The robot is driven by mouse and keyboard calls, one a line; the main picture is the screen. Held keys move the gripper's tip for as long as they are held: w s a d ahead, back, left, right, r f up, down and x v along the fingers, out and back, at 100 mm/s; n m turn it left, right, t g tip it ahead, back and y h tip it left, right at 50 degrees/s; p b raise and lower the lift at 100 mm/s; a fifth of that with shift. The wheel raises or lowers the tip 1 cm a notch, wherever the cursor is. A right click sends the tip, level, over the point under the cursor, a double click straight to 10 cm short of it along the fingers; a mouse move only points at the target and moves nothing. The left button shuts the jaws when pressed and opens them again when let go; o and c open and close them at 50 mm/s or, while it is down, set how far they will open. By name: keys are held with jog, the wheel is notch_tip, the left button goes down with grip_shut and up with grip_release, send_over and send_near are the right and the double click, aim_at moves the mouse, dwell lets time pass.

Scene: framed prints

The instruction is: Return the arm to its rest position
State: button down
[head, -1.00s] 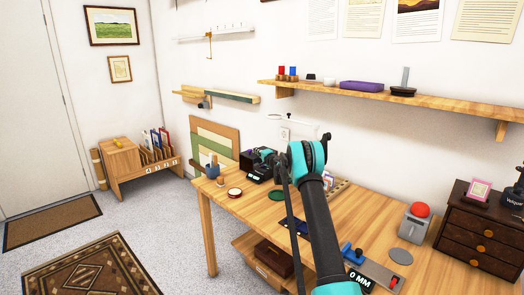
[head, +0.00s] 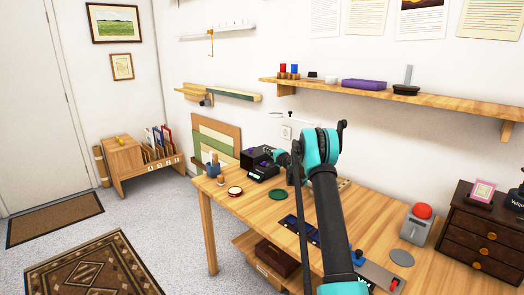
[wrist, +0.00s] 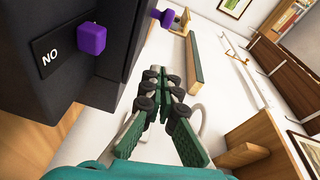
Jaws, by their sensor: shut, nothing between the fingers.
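My arm rises from the bottom of the head view over the wooden table (head: 270,213), bent at a teal joint. My gripper (head: 282,158) is small and partly hidden there, just right of a black box with purple parts (head: 262,165). In the wrist view my gripper (wrist: 164,88) has its dark green fingers close together, with nothing between them. The black box (wrist: 95,85) with purple knobs and a "NO" label fills the left of that view, beside the fingers with a gap.
A wall shelf (head: 400,97) runs above. A dark drawer chest (head: 468,238) is at right. Floor at left is mostly clear.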

jog(key=v, duration=0.5)
jog(key=shift+d, duration=0.1)
jog(key=shift+s+r, duration=0.1)
jog(key=shift+s, duration=0.1)
jog(key=s+a+r+n+g, duration=0.1)
jog(key=s+a+n+g, duration=0.15)
jog(key=s, duration=0.75)
jog(key=s+a+r+n+g+h, duration=0.1)
jog(key=s+n+g, duration=0.15)
jog(key=s, duration=0.75)
jog(key=s+a+r+n+g, duration=0.2)
jog(key=s+n, duration=0.1)
jog(key=s, duration=0.7)
jog(key=s+d+f+n+g+h, duration=0.1)
jog(key=s+d+f+h, duration=0.1)
jog(key=s, duration=1)
jog(key=s+d+f+n+g+h, duration=0.1)
jog(key=s+d+f, duration=0.3)
jog(key=s, duration=0.8)
jog(key=s+d+f+n+g+h, duration=0.1)
jog(key=s+f, duration=0.5)
jog(key=s, duration=0.7)
jog(key=d+g+h, duration=0.1)
jog(key=d+h, duration=0.1)
jog(key=h, duration=0.1)
jog(key=c, duration=2.2)
grip_release()
